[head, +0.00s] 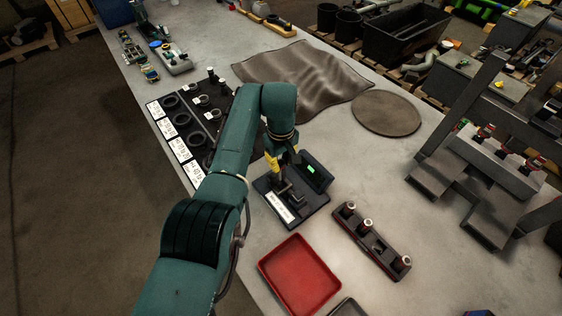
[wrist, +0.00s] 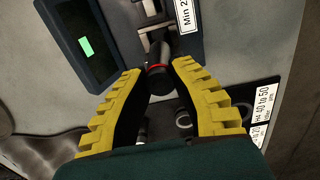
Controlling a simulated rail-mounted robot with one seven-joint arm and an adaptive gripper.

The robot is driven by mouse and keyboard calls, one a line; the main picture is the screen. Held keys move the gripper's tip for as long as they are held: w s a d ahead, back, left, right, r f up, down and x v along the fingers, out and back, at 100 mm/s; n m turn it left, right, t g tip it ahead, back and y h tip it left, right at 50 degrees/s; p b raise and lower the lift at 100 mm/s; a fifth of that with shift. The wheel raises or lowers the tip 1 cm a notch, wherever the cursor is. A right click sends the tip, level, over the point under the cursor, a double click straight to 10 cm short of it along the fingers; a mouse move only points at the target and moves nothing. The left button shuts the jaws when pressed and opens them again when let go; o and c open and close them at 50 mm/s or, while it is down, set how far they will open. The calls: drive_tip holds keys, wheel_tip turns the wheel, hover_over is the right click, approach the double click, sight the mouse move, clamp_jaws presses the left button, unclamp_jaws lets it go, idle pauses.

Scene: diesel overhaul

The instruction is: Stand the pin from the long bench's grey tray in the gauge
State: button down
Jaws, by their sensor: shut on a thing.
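My gripper (head: 274,165) has yellow fingers and is over the gauge (head: 287,213), a dark base with a white label and a screen (head: 318,170) lit green. In the wrist view the gripper (wrist: 158,72) is shut on the pin (wrist: 158,82), a dark cylinder with a thin red ring, held between the fingertips. The gauge's screen (wrist: 85,48) and its "Min 2" label (wrist: 186,12) lie just beyond. I cannot tell whether the pin touches the gauge. A grey tray (head: 348,308) is cut off at the bottom edge of the head view.
A red tray (head: 300,274) and a dark rack (head: 376,246) holding several red-ringed parts stand close to the gauge. A labelled board of rings (head: 172,118) lies left of my arm. A dark cloth (head: 300,78) and a round mat (head: 386,113) lie behind.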

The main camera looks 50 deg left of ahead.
sight(281, 172)
drive_tip(key=shift+f+b, duration=0.5)
drive_tip(key=shift+f, duration=0.05)
idle(0.4)
drive_tip(key=shift+f+b, duration=0.45)
drive_tip(key=shift+f, duration=0.2)
drive_tip(key=shift+f, duration=0.1)
drive_tip(key=shift+f+b, duration=0.45)
drive_tip(key=shift+b, duration=0.2)
drive_tip(key=shift+f, duration=0.1)
drive_tip(key=shift+f+b, duration=0.45)
drive_tip(key=shift+f, duration=0.1)
drive_tip(key=shift+f, duration=0.15)
